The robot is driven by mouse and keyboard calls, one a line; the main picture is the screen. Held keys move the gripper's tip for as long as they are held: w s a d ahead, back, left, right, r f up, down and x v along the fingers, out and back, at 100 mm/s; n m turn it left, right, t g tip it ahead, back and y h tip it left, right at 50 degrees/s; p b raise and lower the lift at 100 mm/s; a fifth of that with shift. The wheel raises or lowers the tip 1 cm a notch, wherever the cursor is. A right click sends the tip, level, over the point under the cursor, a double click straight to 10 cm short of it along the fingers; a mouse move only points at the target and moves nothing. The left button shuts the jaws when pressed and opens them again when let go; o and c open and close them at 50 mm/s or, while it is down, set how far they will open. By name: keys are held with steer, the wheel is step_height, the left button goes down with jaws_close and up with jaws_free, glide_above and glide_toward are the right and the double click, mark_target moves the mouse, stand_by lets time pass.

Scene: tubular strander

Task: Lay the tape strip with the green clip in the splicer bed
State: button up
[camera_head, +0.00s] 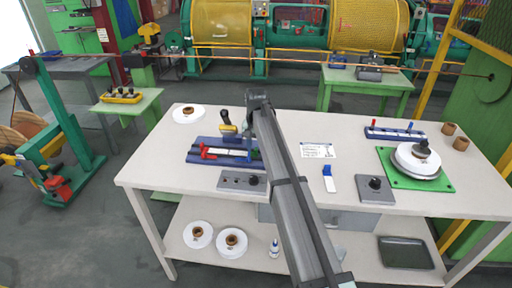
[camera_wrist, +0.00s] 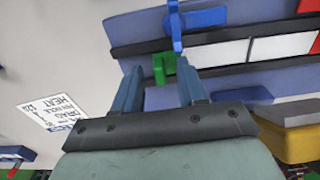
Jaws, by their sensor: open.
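The splicer bed (camera_head: 203,159) is a blue block with black rails on the table. In the wrist view the bed (camera_wrist: 222,78) shows white tape between its rails. The tape strip (camera_wrist: 220,54) with the green clip (camera_wrist: 163,66) lies in the channel, its clip at the left end. A second white strip (camera_wrist: 284,45) lies beyond a narrow dark gap, towards the red clip (camera_wrist: 312,6). My gripper (camera_wrist: 160,65) is open, its fingertips close around or just above the green clip; contact cannot be told. In the head view my arm hides the fingertips.
A blue upright part (camera_wrist: 174,26) stands close to my fingertips.

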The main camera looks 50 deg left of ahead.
step_height(320, 180, up, 14)
stand_by(0.7)
steer(key=shift+f, duration=0.1)
